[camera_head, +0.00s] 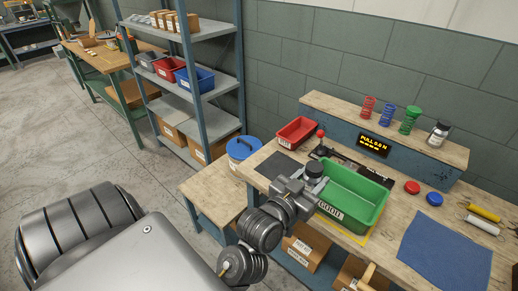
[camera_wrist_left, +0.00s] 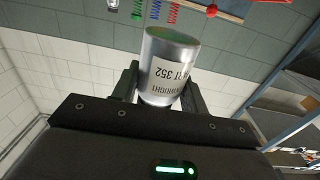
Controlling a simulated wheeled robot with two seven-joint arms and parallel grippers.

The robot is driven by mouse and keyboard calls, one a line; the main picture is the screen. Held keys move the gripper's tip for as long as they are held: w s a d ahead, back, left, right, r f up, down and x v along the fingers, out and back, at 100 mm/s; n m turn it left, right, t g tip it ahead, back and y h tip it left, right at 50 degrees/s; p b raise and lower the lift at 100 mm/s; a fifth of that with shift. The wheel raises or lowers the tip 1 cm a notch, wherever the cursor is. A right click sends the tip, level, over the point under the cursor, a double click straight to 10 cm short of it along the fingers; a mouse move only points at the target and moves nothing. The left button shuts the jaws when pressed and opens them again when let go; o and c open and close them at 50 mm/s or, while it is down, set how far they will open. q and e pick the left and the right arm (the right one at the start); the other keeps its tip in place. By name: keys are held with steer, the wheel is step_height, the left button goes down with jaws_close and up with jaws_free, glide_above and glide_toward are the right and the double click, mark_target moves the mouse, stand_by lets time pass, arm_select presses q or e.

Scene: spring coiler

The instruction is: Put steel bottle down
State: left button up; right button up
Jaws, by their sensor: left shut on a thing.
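My left gripper (camera_head: 306,186) is shut on the steel bottle (camera_wrist_left: 168,62). In the wrist view the bottle is a shiny metal cylinder with a pale printed label, between the two dark fingers. In the head view only its dark top (camera_head: 314,168) shows clearly, just left of the green bin (camera_head: 352,194); the gripper hides most of the rest. My right gripper is not in view.
A red bin (camera_head: 297,131) and a dark mat (camera_head: 279,165) lie near the bottle. A red-knobbed lever (camera_head: 320,133) stands behind it. Coloured springs and a capped jar (camera_head: 438,133) stand on the raised shelf (camera_head: 385,128). A blue cloth (camera_head: 443,252) lies at right.

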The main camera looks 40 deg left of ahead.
arm_select(q)
steer(key=w+a+f+n+y+b, duration=0.2)
steer(key=w+a+y+b, duration=0.15)
steer(key=a+b, duration=0.2)
steer(key=n+y+b, duration=0.1)
steer(key=y, duration=0.1)
glide_above(269, 168)
steer(key=shift+g+h, duration=0.25)
steer(key=shift+g, duration=0.05)
steer(key=shift+d+f, duration=0.1)
steer(key=shift+f, duration=5.2)
step_height(269, 168, down, 3)
steer(key=shift+f, duration=0.1)
steer(key=shift+f, duration=0.1)
